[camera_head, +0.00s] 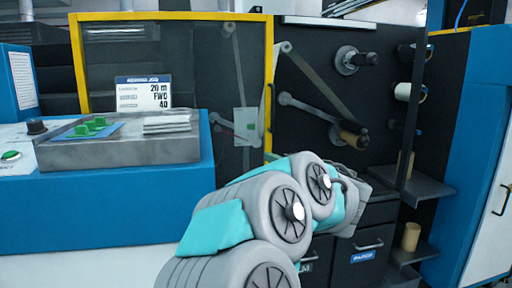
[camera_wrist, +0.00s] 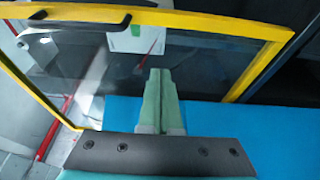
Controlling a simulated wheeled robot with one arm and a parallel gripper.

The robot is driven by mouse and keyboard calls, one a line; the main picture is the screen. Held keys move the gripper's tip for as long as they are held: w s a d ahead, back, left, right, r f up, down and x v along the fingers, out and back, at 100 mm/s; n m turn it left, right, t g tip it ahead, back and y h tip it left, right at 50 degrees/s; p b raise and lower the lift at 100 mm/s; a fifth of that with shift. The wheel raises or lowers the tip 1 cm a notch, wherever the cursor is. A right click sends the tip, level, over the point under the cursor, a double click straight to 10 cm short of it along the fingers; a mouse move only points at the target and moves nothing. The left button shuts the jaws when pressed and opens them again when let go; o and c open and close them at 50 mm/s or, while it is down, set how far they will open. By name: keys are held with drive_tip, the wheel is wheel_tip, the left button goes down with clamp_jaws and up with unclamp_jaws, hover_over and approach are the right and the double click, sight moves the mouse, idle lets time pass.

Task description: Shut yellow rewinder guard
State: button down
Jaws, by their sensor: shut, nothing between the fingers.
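The yellow-framed guard (camera_head: 178,16) with its see-through panel stands at the upper left of the head view. Its right upright edge is at mid-picture, and the rollers right of it are uncovered. In the wrist view the yellow frame (camera_wrist: 190,20) crosses the top and runs down both sides, with a black handle (camera_wrist: 75,19) at upper left. My gripper (camera_wrist: 160,72) is shut and empty, its pale green fingers together over the clear panel. I cannot tell whether they touch it. In the head view my own arm hides the fingers.
A blue console (camera_head: 105,205) with a grey tray (camera_head: 120,152) stands at the left. Rewinder spindles (camera_head: 352,60), dark shelves (camera_head: 425,190) and drawers (camera_head: 365,255) are at the right, beside a blue cabinet (camera_head: 470,140). A job sign (camera_head: 143,94) stands before the panel.

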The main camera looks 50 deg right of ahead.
sight(259, 146)
drive_tip(key=shift+y, duration=0.3)
drive_tip(key=x, duration=0.9)
drive_tip(key=shift+w, duration=0.4)
drive_tip(key=d, duration=0.1)
drive_tip(key=s+d, duration=0.1)
drive_tip(key=shift+s+d, duration=0.3)
drive_tip(key=shift+d, duration=0.1)
drive_tip(key=shift+s+d+p, duration=0.25)
drive_tip(key=shift+d+p, duration=0.05)
